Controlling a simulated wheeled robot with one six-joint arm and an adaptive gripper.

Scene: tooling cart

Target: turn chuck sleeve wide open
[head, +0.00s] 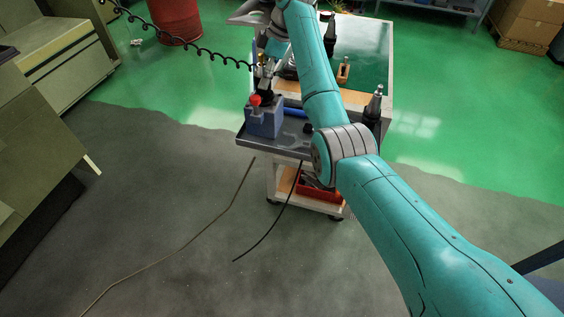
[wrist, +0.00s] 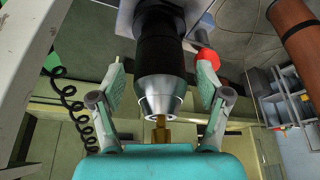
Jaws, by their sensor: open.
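The chuck shows large in the wrist view, with a black body and a silver tapered sleeve (wrist: 158,95). A brass stem (wrist: 160,132) sticks out of the sleeve's narrow end. My gripper (wrist: 162,70) is open, with one finger on each side of the chuck. Gaps show between both fingers and the sleeve, so it holds nothing. A red ball knob (wrist: 207,58) is behind the right fingertip. In the head view, the blue-grey block (head: 264,122) with the red knob (head: 255,100) stands at the cart's near left corner. My arm partly hides the gripper area there, and the sleeve's setting cannot be told.
The cart (head: 376,60) carries a dark tool holder (head: 374,105) on the right and a small orange-brown item (head: 343,70). A red bin (head: 318,190) is on the lower shelf. A coiled black cable (head: 190,47) hangs at left. The floor around the cart is mostly open.

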